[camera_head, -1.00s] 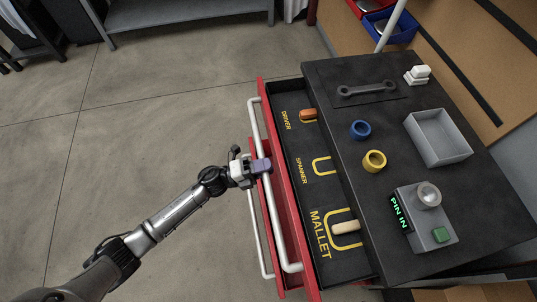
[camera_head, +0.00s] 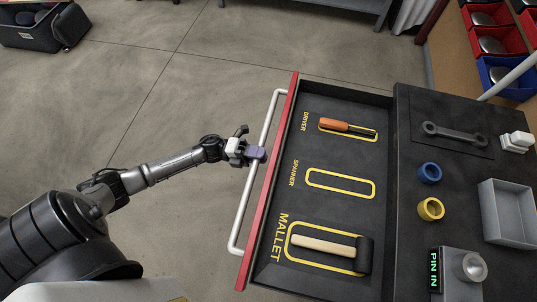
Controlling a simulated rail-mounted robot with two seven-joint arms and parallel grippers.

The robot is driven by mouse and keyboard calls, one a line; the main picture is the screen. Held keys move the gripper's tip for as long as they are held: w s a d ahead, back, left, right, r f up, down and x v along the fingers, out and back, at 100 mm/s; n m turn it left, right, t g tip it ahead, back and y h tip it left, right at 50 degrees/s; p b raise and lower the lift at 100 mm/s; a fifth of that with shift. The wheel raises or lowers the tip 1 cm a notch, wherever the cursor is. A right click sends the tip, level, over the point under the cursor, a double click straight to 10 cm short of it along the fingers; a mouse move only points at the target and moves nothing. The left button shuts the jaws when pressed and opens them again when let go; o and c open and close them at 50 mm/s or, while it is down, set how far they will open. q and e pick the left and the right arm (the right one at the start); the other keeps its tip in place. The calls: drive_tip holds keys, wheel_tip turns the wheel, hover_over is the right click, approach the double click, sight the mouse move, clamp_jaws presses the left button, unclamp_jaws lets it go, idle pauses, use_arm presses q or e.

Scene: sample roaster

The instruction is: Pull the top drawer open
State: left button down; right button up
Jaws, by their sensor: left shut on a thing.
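The top drawer (camera_head: 294,277) is pulled well out of the black-topped cabinet (camera_head: 412,225), with its red front on the left. Its dark inside has yellow outlines marked DRIVER, SPANNER and MALLET. An orange-handled driver (camera_head: 335,125) and a mallet (camera_head: 325,246) lie in their outlines; the spanner outline is empty. My left gripper (camera_head: 256,153) is shut on the white bar handle (camera_head: 242,207) of the drawer, near its middle. My right gripper is not in view.
On the cabinet top are a spanner (camera_head: 458,135), a blue ring (camera_head: 429,172), a yellow ring (camera_head: 430,209), a grey tray (camera_head: 485,205) and a device with a PIN IN display (camera_head: 434,270). Open floor lies left of the drawer.

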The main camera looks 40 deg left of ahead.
use_arm(q)
drive_tip(key=shift+a, duration=0.15)
drive_tip(key=c, duration=1)
unclamp_jaws()
drive_tip(key=shift+s+a, duration=0.1)
drive_tip(key=p+v, duration=0.1)
drive_tip(key=v, duration=1.2)
drive_tip(key=shift+a+f+p, duration=0.15)
drive_tip(key=shift+a+p, duration=0.15)
drive_tip(key=shift+p, duration=0.1)
